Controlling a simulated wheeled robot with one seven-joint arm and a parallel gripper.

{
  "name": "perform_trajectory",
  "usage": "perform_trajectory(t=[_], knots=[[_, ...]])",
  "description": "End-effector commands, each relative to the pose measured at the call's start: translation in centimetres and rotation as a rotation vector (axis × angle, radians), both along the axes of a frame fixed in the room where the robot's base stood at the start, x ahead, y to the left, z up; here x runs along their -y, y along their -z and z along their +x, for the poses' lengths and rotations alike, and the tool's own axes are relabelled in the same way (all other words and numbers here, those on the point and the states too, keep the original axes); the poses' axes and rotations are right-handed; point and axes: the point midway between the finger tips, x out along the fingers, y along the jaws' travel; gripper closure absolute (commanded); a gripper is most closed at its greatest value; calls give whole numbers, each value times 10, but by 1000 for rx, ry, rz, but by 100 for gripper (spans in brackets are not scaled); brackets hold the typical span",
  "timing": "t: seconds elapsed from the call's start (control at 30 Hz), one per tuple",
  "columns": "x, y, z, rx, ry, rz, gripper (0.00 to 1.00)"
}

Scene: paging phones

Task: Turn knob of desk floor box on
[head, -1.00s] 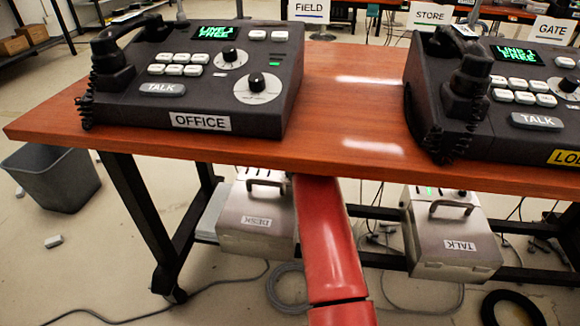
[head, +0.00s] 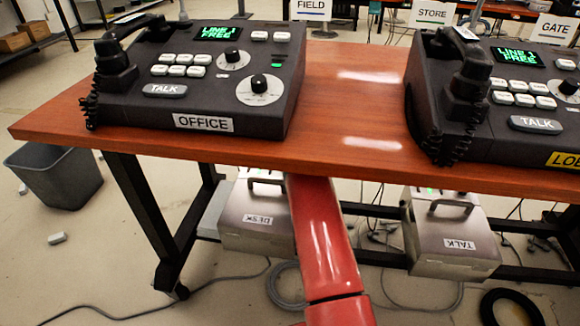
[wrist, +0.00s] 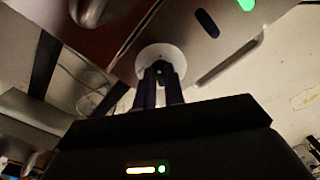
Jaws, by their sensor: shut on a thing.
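The desk floor box (head: 235,225), a silver box with a top handle and a DESK label, sits under the wooden table in the head view. My red arm reaches down beside it and hides its right part. In the wrist view, the dark fingers of my gripper (wrist: 160,75) are shut on a knob in front of a round white plate (wrist: 150,53) on a metal box face (wrist: 190,55). The knob itself is mostly hidden between the fingers.
The table (head: 340,120) is above my arm, carrying the OFFICE phone (head: 200,75) and another phone (head: 510,90). Cables lie on the floor; a grey bin (head: 55,178) stands at left.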

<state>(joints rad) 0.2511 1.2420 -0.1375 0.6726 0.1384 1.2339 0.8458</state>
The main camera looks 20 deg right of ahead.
Motion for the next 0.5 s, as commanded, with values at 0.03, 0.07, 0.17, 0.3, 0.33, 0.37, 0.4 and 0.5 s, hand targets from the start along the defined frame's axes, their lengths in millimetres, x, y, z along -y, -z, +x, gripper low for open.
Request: perform_trajectory(t=[0.03,0.07,0.17,0.3,0.33,0.37,0.4,0.5], knots=[[0,-2,2,6,30,-3,100],[0,-2,2,6,50,-3,100],[0,-2,2,6,102,-4,100],[0,-2,2,6,157,-3,100],[0,-2,2,6,166,-3,100],[0,-2,3,6,175,-3,100],[0,-2,3,6,183,-3,100],[0,-2,3,7,198,-3,100]])
